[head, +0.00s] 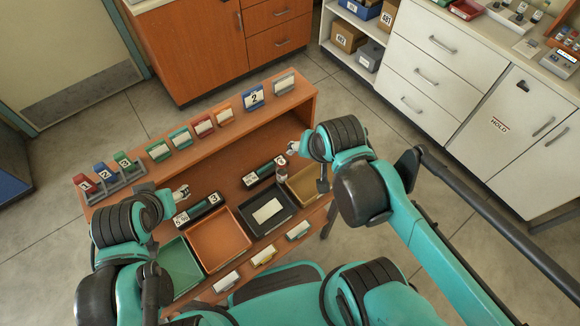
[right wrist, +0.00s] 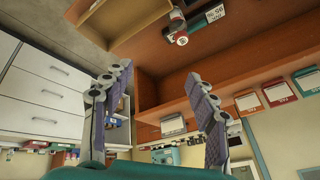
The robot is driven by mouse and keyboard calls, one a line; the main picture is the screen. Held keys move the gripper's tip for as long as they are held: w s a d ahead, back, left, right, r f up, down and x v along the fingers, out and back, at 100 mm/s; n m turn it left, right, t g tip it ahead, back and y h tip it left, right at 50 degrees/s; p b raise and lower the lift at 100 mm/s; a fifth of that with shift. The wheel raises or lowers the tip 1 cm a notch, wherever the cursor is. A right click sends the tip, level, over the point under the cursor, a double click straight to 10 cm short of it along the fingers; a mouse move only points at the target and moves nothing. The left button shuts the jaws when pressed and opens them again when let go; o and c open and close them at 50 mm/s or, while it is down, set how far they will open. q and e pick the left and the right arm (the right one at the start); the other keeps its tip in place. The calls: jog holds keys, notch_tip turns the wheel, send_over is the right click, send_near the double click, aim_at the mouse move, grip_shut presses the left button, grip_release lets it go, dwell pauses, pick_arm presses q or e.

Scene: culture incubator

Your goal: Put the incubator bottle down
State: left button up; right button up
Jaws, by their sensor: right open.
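A small bottle (head: 281,172) with a pale and reddish top stands at the right end of a dark green unit with a white number label (head: 262,172). In the right wrist view the bottle (right wrist: 179,27) shows beyond my fingertips, clear of them. My right gripper (head: 293,147) is just behind and right of the bottle in the head view. In the right wrist view its two fingers (right wrist: 160,100) are wide apart with nothing between them. My left gripper (head: 182,192) is by another dark green unit labelled 3 (head: 197,210); its jaw opening is too small to judge.
Green (head: 178,262), orange (head: 219,238) and black (head: 268,222) trays and a yellowish tray (head: 303,186) line the front of the wooden bench. Its raised back shelf (head: 235,118) carries several coloured label holders and a rack of numbered holders (head: 112,180). White drawers (head: 432,65) stand behind right.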

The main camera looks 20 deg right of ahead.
jog(key=w+a+f+m+g, duration=0.2)
jog(key=w+a+f+m, duration=0.15)
jog(key=m, duration=0.55)
jog(key=m+g, duration=0.3)
jog(key=m, duration=0.7)
send_over(282, 169)
jog(key=w, duration=0.1)
notch_tip(282, 169, down, 6)
jog(key=shift+w+a+f, duration=0.15)
jog(key=shift+f, duration=0.1)
jog(key=shift+f+m+g, duration=0.3)
jog(key=shift+m, duration=0.1)
jog(key=shift+a+f, duration=0.1)
jog(key=shift+f, duration=0.25)
jog(key=f+b, duration=0.1)
jog(key=f, duration=0.1)
jog(key=f+b, duration=0.1)
jog(key=f, duration=0.1)
jog(key=f+b, duration=0.1)
jog(key=f, duration=0.2)
jog(key=shift+d+f, duration=0.1)
jog(key=shift+d, duration=0.3)
jog(key=shift+c, duration=0.6)
grip_shut()
